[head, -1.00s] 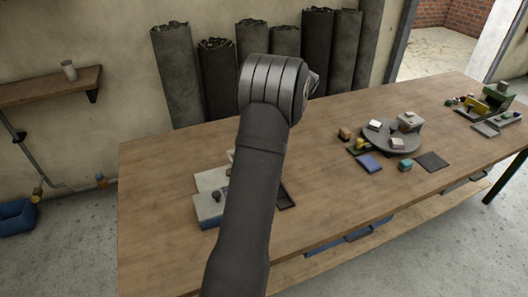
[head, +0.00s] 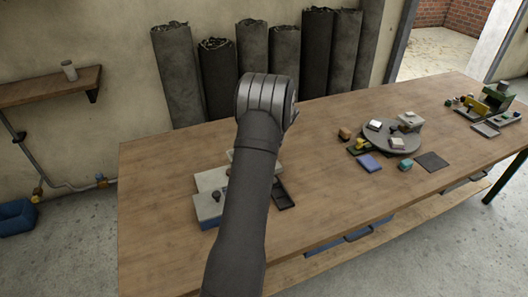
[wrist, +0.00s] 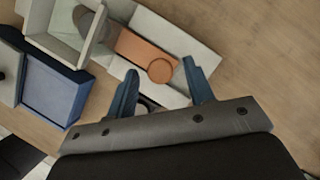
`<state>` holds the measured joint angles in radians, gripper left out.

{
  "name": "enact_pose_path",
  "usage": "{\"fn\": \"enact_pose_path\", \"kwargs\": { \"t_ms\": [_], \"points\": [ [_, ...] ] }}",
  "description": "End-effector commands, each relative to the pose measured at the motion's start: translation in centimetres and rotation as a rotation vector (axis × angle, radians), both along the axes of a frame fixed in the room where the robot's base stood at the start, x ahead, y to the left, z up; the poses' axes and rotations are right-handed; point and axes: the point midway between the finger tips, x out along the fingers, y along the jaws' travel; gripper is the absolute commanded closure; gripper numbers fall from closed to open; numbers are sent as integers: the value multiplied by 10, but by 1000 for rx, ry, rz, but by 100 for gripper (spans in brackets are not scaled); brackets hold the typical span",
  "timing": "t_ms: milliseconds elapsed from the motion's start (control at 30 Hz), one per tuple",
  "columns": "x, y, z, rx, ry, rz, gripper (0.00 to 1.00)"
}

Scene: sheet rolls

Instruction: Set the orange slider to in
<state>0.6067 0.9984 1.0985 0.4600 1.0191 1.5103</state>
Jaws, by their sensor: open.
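The orange slider (wrist: 143,50) shows in the wrist view as a flat orange bar with a round orange knob (wrist: 162,70) at its lower right end. It lies in a pale, box-like housing (wrist: 190,48). My gripper (wrist: 160,68) is open, its two blue fingers apart, with the knob between or just beyond the fingertips in the picture. I cannot tell the height gap, and no contact is clear. In the head view my arm hides the gripper and the slider.
A pale open box (wrist: 38,17) and a blue block (wrist: 55,98) are left of the slider in the wrist view. A black tray (head: 283,193) lies right of my arm. A round grey stand (head: 378,138) with small blocks is farther right. Bare tabletop (head: 160,165) lies left.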

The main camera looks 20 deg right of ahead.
Motion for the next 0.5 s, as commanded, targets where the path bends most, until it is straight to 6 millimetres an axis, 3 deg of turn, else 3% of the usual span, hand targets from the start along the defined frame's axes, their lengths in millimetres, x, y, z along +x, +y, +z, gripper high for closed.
{"fn": "enact_pose_path", "kwargs": {
  "t_ms": [67,300,500],
  "points": [
    [0,0,0,0,0,0,52],
    [0,0,0,0,0,0,99],
    [0,4,1,0,0,1,100]
  ]
}}
